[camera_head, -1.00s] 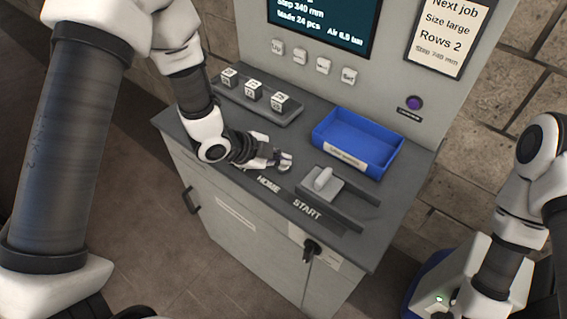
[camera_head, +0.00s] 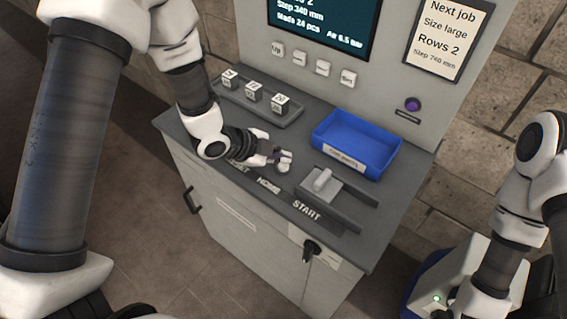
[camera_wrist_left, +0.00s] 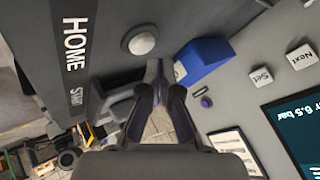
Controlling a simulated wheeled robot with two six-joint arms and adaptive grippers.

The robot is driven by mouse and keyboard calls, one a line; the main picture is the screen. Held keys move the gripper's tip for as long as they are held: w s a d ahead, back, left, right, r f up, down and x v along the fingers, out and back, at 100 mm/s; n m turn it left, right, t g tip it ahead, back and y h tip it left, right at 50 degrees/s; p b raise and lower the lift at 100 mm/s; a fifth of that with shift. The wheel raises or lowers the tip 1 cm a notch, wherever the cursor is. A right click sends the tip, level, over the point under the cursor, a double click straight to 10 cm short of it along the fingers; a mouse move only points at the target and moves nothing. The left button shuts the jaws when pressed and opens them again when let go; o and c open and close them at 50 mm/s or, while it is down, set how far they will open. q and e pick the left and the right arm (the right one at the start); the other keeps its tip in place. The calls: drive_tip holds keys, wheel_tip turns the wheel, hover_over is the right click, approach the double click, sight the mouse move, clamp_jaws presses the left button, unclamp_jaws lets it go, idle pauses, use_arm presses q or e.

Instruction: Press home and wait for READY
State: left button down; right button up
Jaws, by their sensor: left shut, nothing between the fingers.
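The HOME label (camera_head: 268,185) is on the front strip of the console top; it also shows in the left wrist view (camera_wrist_left: 75,40). A pale round button (camera_wrist_left: 142,43) sits beside that label in the left wrist view. My left gripper (camera_head: 284,161) is shut and empty, low over the console top behind the label. In the wrist view its fingertips (camera_wrist_left: 160,72) appear beside the button, apart from it in the picture; contact cannot be told. The screen (camera_head: 322,22) is cut off at the top; its visible lines do not read READY. My right gripper is out of view.
A blue tray (camera_head: 357,143) stands behind a grey lever block (camera_head: 322,181) by the START label (camera_head: 306,211). Several marked cubes (camera_head: 254,92) sit on a rack at left. Above are white buttons (camera_head: 322,67), a purple button (camera_head: 413,104) and a job sheet (camera_head: 449,38).

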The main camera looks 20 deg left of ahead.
sight(281, 167)
use_arm(q)
drive_tip(key=shift+r+p, duration=2.1)
drive_tip(key=shift+r, duration=0.5)
drive_tip(key=shift+f, duration=0.1)
